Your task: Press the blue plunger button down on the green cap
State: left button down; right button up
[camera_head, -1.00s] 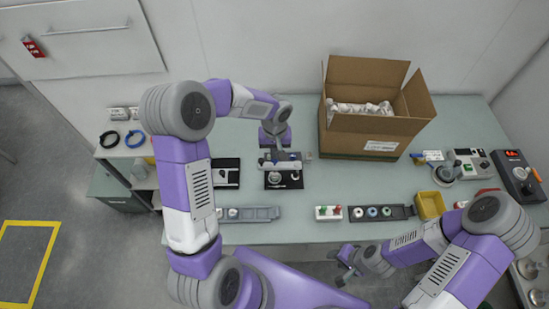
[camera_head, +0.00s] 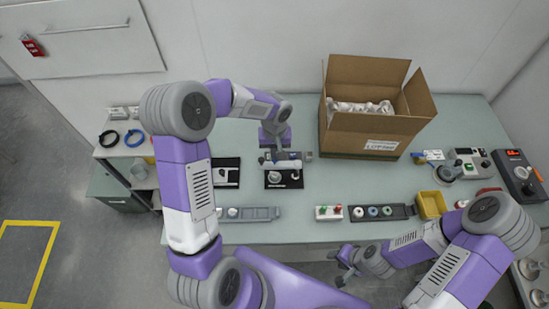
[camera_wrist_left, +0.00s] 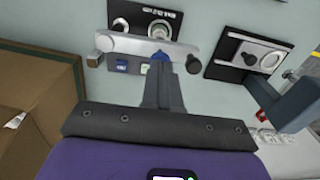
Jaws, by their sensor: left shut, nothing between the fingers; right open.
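My left gripper (camera_head: 277,158) is above the black fixture (camera_head: 283,180) at the back middle of the table. In the left wrist view its dark fingers (camera_wrist_left: 159,68) are shut with nothing between them. A small blue piece, perhaps the plunger button (camera_wrist_left: 157,55), shows right at the fingertips; I cannot tell whether they touch. A silver bar (camera_wrist_left: 120,44) crosses in front of the fixture's round seat (camera_wrist_left: 159,29). The green cap cannot be made out clearly under the bar and fingers. My right gripper (camera_head: 345,270) is open and empty, in front of the table's front edge.
An open cardboard box (camera_head: 365,146) stands right of the fixture. A second black fixture (camera_head: 226,172) is at left.

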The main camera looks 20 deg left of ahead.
pick_arm(q)
jog(key=shift+f+b, duration=0.35)
jog(key=shift+f, duration=0.15)
jog(key=shift+f+b, duration=0.7)
jog(key=shift+f, duration=0.05)
jog(key=shift+f+b, duration=0.5)
jog(key=shift+r, duration=0.1)
dwell(0.5)
jog(key=shift+r+p, duration=0.95)
jog(key=shift+r, duration=0.6)
